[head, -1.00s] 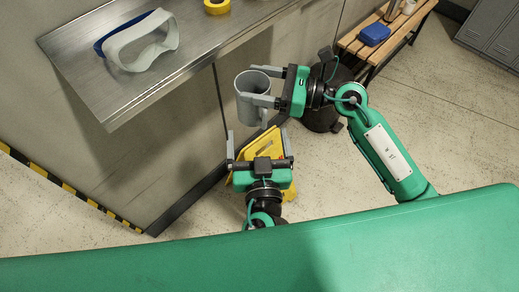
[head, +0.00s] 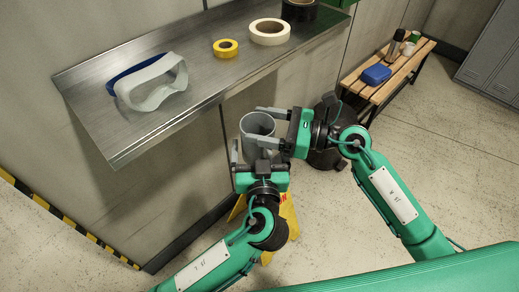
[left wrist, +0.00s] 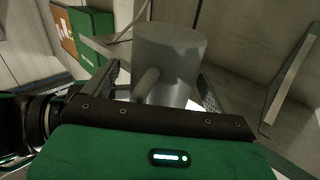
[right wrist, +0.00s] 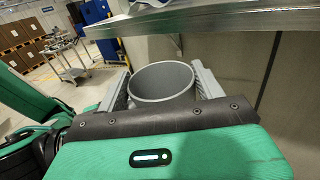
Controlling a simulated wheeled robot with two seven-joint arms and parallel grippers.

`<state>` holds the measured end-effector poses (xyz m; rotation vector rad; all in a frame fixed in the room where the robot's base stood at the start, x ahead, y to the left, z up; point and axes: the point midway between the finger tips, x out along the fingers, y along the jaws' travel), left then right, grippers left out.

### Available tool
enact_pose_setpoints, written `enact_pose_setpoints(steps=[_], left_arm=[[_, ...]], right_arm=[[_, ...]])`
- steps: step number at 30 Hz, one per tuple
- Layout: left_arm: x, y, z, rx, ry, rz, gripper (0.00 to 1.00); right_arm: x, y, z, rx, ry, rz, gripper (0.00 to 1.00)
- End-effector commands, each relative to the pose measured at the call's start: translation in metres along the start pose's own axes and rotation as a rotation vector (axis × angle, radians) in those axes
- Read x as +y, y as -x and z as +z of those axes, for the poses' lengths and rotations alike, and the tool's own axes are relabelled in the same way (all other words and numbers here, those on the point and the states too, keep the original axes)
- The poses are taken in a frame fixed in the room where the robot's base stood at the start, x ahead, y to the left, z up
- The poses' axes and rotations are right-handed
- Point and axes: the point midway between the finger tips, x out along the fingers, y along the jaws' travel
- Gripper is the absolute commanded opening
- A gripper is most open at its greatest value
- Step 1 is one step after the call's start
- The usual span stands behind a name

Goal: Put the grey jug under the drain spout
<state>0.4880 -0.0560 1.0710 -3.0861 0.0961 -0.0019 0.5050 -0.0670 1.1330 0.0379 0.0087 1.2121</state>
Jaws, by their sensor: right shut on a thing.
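The grey jug (head: 258,126) is held upright off the floor beside the front of the steel shelf. My right gripper (head: 264,124) is shut on it from the right, one finger on each side. In the right wrist view the jug's open round mouth (right wrist: 162,82) shows between the fingers. My left gripper (head: 260,150) is open, just on the near side of the jug. In the left wrist view the jug (left wrist: 168,55) and its handle (left wrist: 147,84) show between the spread left fingers. I cannot make out the drain spout in any view.
The steel shelf (head: 110,125) carries a grey-and-blue goggle-like item (head: 155,85), a yellow tape roll (head: 225,48) and a cream roll (head: 270,32). A yellow object (head: 289,215) stands on the floor below my left gripper. A wooden bench (head: 382,92) stands at the back right.

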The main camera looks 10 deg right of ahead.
Motion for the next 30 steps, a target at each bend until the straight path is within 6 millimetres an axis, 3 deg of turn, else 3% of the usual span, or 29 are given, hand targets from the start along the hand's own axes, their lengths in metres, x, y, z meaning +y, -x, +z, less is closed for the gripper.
enact_pose_setpoints(steps=[1,6,8,9,12,23,30], left_arm=[[0.0,0.0,0.0,0.0,0.0,0.0,0.79],[0.001,0.001,0.0,0.0,0.0,0.002,0.45],[0.001,0.001,0.0,0.0,0.0,0.003,0.41],[0.001,0.001,-0.001,0.001,0.001,0.004,0.41],[0.001,0.001,-0.001,0.001,0.001,0.004,0.41],[0.0,0.0,-0.001,0.001,0.0,0.001,0.41],[0.0,0.0,-0.001,0.001,0.0,0.001,0.41]], right_arm=[[0.0,0.0,0.0,-0.001,0.0,0.0,0.26],[0.0,0.0,0.0,-0.001,0.0,0.0,0.26],[0.0,0.0,0.0,-0.001,0.0,0.001,0.26],[0.0,0.0,0.0,-0.001,0.0,0.001,0.72],[0.0,0.0,0.0,-0.001,0.0,0.001,0.92],[0.0,0.004,0.0,0.001,-0.001,0.0,0.94],[0.0,0.042,-0.002,0.004,-0.003,-0.002,0.94]])
